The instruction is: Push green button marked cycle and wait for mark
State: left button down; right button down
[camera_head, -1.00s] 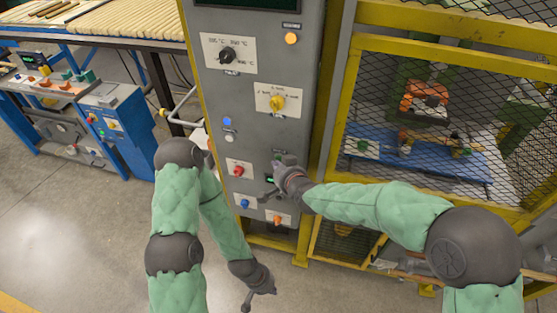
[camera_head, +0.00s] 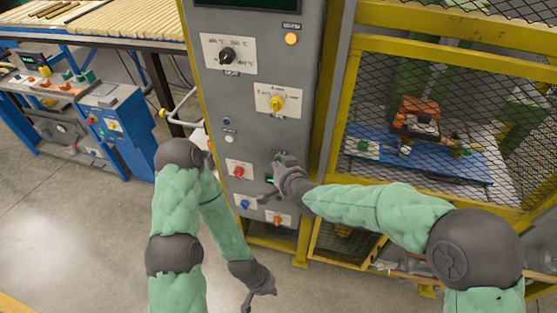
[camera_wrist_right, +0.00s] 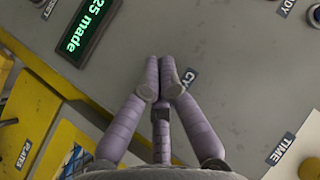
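The grey control panel (camera_head: 255,120) stands in the middle of the head view. My right gripper (camera_head: 272,182) is at its lower right part. In the right wrist view my right gripper (camera_wrist_right: 164,72) has its fingertips together with nothing between them, at the panel face. A label starting "CY" (camera_wrist_right: 190,79) shows beside the fingertips. A display (camera_wrist_right: 88,25) reads "25 made" in green. My left gripper (camera_head: 258,294) hangs low over the floor, too small to judge its opening.
The panel also has a black knob (camera_head: 227,56), a yellow knob (camera_head: 277,103), a red button (camera_head: 239,171), a blue button (camera_head: 245,203) and an orange button (camera_head: 277,220). An orange lamp (camera_head: 291,39) is at the top. A yellow mesh cage (camera_head: 440,47) stands to the right.

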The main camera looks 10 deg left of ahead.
jog(key=shift+s, duration=0.4)
jog(key=s+p, duration=0.1)
jog(key=s, duration=0.4)
jog(key=shift+a, duration=0.1)
dwell(0.3)
jog(key=shift+f, duration=0.1)
dwell(0.6)
